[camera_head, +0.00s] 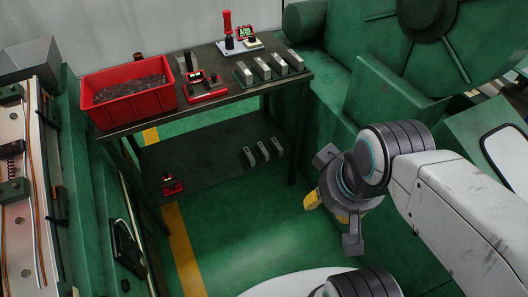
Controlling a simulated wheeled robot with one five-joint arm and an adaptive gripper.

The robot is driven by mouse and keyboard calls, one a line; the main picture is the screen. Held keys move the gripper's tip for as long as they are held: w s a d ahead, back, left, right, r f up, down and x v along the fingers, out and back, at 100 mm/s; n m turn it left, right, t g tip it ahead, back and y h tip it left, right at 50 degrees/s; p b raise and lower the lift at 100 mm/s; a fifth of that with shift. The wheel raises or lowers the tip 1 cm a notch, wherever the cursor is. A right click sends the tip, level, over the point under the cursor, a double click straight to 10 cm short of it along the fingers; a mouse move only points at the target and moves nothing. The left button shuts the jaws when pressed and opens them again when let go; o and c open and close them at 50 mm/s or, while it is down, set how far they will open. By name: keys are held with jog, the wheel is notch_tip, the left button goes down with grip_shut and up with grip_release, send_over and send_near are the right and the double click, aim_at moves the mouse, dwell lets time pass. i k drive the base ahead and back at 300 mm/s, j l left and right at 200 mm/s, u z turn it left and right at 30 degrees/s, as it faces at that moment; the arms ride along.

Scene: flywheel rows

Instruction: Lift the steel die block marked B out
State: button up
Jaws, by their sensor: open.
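Several steel die blocks (262,67) stand in a row on a dark green holder at the right end of the table's top. Three more light steel blocks (263,152) stand in a row on the lower shelf. No letters are readable on any of them, so I cannot tell which is marked B. My gripper (336,200) is open, with nothing seen in it. It hangs over the green floor to the right of the table, apart from both rows. Part of it is hidden behind its own wrist.
The table (210,108) has a lower shelf (205,165). On top are a red bin (128,100), a red device (205,88) and a red-handled tool (228,28). A small red item (172,184) lies below. Green machinery (400,90) stands right. The floor (245,235) in front is clear.

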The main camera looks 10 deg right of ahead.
aim_at(264, 153)
jog(key=i+u, duration=0.15)
jog(key=u, duration=0.3)
jog(key=i+u, duration=0.2)
jog(key=u, duration=0.25)
jog(key=i+l+u, duration=0.15)
jog(key=u, duration=0.35)
jog(key=i+l+u, duration=0.15)
jog(key=u, duration=0.3)
jog(key=i+l+u, duration=0.1)
jog(key=u, duration=0.35)
jog(key=l+u, duration=0.45)
jog(key=i+j, duration=0.05)
jog(key=j, duration=0.05)
